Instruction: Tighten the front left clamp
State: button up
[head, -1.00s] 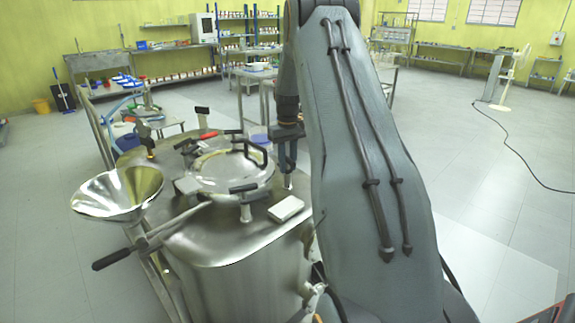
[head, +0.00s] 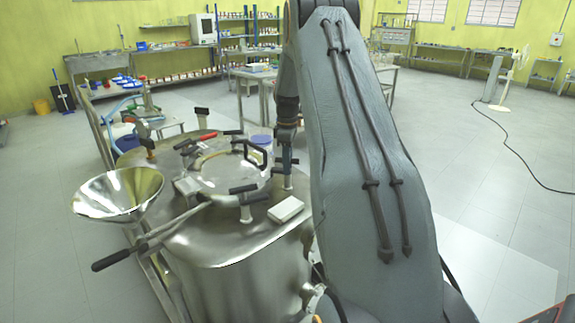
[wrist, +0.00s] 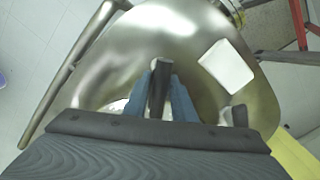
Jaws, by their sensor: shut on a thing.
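The steel reactor vessel (head: 235,245) has a round lid (head: 215,172) with black-handled clamps around it. My gripper (head: 287,172) points down at the right side of the lid, by a short metal post. In the wrist view my gripper's blue fingers (wrist: 160,100) are shut on a black clamp handle (wrist: 158,75), which lies between them. A second black handle (wrist: 239,115) is to the right in that view, apart from the fingers. In the head view another clamp (head: 245,190) stands at the lid's near edge. I cannot tell which clamp is named front left.
A white box (head: 286,209) lies on the vessel top near my gripper; it also shows in the wrist view (wrist: 227,65). A steel funnel (head: 120,195) and a long black-ended lever (head: 112,259) are at the left. A red-handled part (head: 208,136) is behind the lid. Open floor lies right.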

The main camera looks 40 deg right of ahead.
jog(key=shift+o, duration=0.4)
jog(key=shift+w+r+n, duration=0.1)
jog(key=shift+n, duration=0.7)
jog(key=o, duration=0.7)
jog(key=shift+o, duration=0.2)
notch_tip(320, 180, up, 8)
jog(key=shift+f+b, duration=0.15)
jog(key=shift+b, duration=0.95)
